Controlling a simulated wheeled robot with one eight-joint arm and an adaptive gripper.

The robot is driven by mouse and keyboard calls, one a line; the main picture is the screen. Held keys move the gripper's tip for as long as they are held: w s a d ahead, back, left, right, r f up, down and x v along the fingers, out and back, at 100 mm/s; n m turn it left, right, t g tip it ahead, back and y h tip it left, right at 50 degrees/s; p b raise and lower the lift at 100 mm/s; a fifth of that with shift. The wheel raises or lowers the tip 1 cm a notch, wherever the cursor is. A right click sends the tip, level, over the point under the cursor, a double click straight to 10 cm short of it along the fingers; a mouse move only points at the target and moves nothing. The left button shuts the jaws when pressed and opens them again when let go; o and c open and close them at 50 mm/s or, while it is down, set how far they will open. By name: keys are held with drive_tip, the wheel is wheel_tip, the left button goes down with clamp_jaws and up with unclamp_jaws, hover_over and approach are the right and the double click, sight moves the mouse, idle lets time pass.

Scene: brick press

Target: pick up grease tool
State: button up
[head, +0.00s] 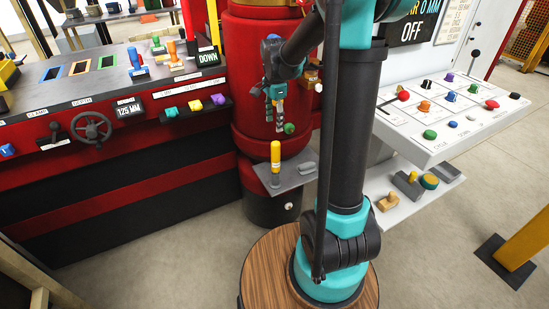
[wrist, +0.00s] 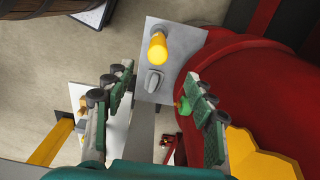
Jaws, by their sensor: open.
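The grease tool, as I take it, is the upright piece with a yellow rounded handle (head: 275,153) on a small grey shelf (head: 288,177) fixed to the red column. In the wrist view its yellow handle (wrist: 157,46) shows near the top, beyond my fingers. My gripper (head: 275,118) is open and empty, above the shelf, with its fingers pointing down. In the wrist view my gripper (wrist: 158,82) has its two fingers well apart, and the tool is not between them. The tool's lower part is mostly hidden under its handle in that view.
A small grey piece (head: 307,167) lies on the shelf beside the tool; it also shows in the wrist view (wrist: 154,80). A green knob (head: 289,128) sticks out of the red column (head: 250,70) close to my fingers. A white control panel (head: 455,110) stands at right.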

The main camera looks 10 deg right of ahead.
sight(275, 142)
wheel_tip(275, 142, down, 10)
drive_tip(key=shift+s+d+f, duration=0.1)
drive_tip(key=shift+d+f, duration=0.05)
drive_tip(key=shift+f, duration=1.3)
drive_tip(key=shift+d+f, duration=0.1)
drive_tip(key=shift+f, duration=1.3)
clamp_jaws()
